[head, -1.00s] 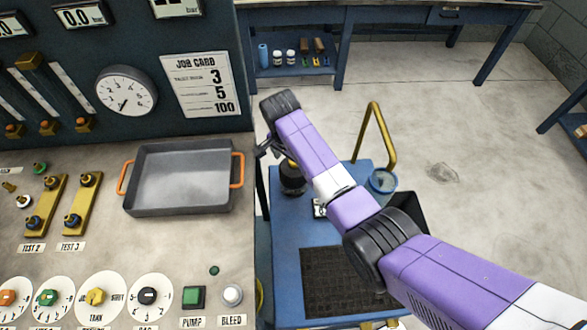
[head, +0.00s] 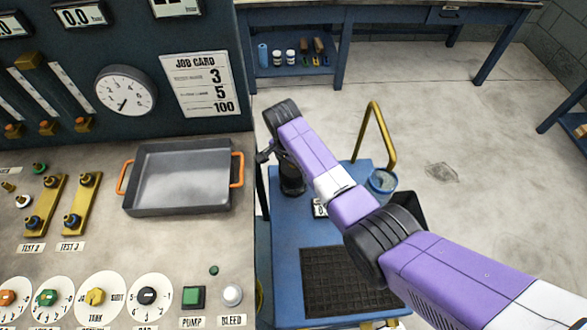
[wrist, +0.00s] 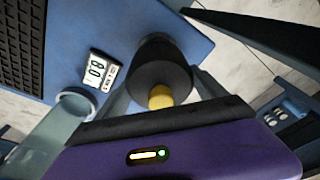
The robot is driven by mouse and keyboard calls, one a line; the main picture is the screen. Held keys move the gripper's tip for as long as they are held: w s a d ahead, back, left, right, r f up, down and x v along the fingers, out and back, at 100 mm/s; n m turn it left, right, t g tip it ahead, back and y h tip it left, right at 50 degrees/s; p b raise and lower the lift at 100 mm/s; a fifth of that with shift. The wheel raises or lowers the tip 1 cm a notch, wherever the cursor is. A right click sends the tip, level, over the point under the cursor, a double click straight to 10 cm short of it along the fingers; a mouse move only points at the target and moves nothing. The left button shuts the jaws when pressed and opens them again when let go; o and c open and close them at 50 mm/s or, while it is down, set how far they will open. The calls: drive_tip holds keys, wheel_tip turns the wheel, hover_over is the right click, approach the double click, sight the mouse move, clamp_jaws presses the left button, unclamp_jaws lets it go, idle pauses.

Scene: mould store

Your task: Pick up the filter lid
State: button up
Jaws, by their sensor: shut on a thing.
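The filter lid (wrist: 162,70) is a dark round cap with a yellow knob, seen in the wrist view on top of a dark filter canister (wrist: 155,42). In the head view the dark canister (head: 291,182) stands on the blue trolley, partly behind my arm. My gripper (wrist: 161,84) has its two grey fingers on either side of the lid, shut on it. In the head view my gripper (head: 268,154) is mostly hidden by my wrist. I cannot tell whether the lid is clear of the canister.
The blue trolley (head: 295,235) also carries a black grid mat (head: 340,280), a small display (wrist: 100,72) and a clear cup (head: 383,181). A yellow rail (head: 385,135) rises at its far right. A grey tray (head: 180,180) with orange handles sits on the bench to the left.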

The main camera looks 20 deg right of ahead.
drive_tip(key=shift+r, duration=0.1)
wheel_tip(320, 180, up, 20)
drive_tip(key=p, duration=0.1)
drive_tip(key=shift+p, duration=0.35)
idle(0.5)
